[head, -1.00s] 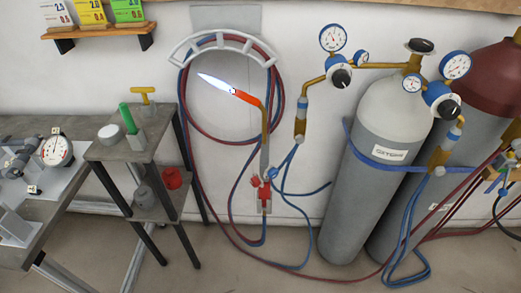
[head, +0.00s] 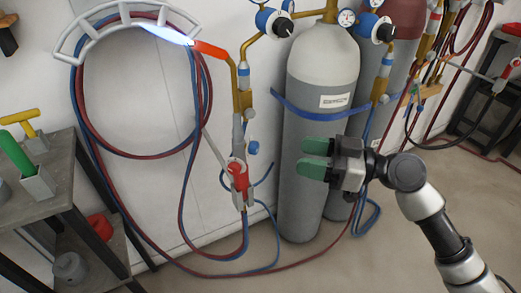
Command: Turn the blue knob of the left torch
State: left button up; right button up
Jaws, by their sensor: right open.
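The left torch (head: 240,197) hangs upright against the wall, with an orange tip (head: 210,48) and a lit blue-white flame pointing up and left. A red knob (head: 237,170) sits on its grey body. A small blue knob (head: 253,148) shows just up and right of it. My right gripper (head: 317,156) has green fingers, is open and empty, and shows to the right of the torch, in front of the grey cylinder. It is apart from the knobs in the picture. My left gripper is out of view.
A grey gas cylinder (head: 318,85) with blue strap and gauges stands behind my right gripper. Red and blue hoses loop around a white hanger (head: 118,14) and down to the floor. A shelf stand (head: 85,185) is at left. Another torch (head: 500,80) hangs far right.

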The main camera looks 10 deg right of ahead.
aim_at(258, 147)
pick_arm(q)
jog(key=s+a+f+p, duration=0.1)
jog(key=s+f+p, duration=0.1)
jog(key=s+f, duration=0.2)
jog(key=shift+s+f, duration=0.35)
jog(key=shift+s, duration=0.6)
pick_arm(e)
jog(key=x, duration=0.9)
jog(key=shift+w+a, duration=0.1)
jog(key=shift+c, duration=0.5)
jog(key=c, duration=0.8)
jog(key=shift+m, duration=1.8)
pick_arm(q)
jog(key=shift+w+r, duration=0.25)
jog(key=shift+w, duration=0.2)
pick_arm(e)
jog(key=shift+m, duration=0.8)
